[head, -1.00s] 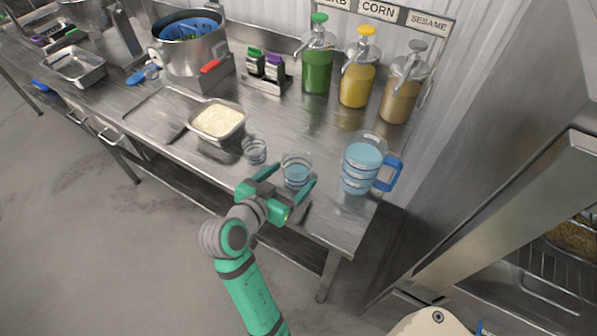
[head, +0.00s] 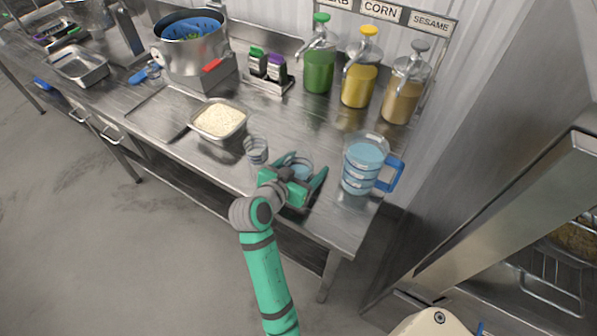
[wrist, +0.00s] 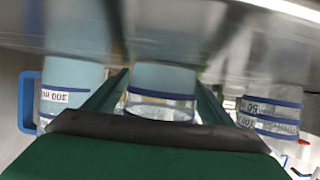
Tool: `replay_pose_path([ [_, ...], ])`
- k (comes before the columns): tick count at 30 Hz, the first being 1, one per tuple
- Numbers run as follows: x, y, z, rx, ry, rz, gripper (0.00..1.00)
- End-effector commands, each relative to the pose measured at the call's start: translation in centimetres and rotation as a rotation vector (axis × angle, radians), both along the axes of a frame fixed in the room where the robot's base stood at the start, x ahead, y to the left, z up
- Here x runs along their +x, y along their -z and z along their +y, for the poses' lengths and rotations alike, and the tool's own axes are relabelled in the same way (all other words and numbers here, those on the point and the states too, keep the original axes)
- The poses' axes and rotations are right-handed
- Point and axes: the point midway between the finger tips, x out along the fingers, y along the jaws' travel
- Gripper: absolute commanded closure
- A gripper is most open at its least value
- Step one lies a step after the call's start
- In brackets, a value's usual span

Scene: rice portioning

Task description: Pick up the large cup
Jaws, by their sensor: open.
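A clear cup with dark blue bands, the larger of two handleless cups, stands near the front edge of the steel table. In the head view, this larger cup (head: 302,162) is mostly hidden behind my gripper (head: 302,170). In the wrist view, the larger cup (wrist: 160,95) shows between the two fingers of my gripper (wrist: 161,85), with pale blue contents. My gripper is open, one finger on each side of the cup. I cannot tell whether either finger touches it. The smaller cup (head: 256,150) stands to the left, outside the fingers.
A measuring jug (head: 362,165) with a blue handle and pale blue contents stands close to the right. A steel tray of rice (head: 218,137) is at left. Pump bottles of green (head: 318,70), yellow (head: 358,83) and tan sauce (head: 402,95) stand behind.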

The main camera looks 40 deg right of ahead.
Motion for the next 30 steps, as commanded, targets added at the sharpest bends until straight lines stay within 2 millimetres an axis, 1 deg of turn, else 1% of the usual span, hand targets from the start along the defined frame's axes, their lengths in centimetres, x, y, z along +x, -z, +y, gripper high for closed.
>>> replay_pose_path([
  [2, 0.0, 0.0, 0.0, 0.000, 0.000, 0.000, 0.24],
  [3, 0.0, 0.0, 0.0, 0.000, 0.000, 0.000, 0.33],
  [5, 0.0, 0.0, 0.0, 0.000, 0.000, 0.000, 0.48],
  [6, 0.0, 0.0, 0.0, 0.000, 0.000, 0.000, 0.57],
  [8, 0.0, 0.0, 0.0, 0.000, 0.000, 0.000, 0.71],
  [20, 0.0, -0.2, 0.0, 0.000, 0.000, 0.000, 0.72],
  [26, 0.0, -0.9, 0.0, 0.000, 0.000, -0.001, 0.72],
  [30, 0.0, -1.8, 0.0, 0.000, 0.000, -0.003, 0.72],
])
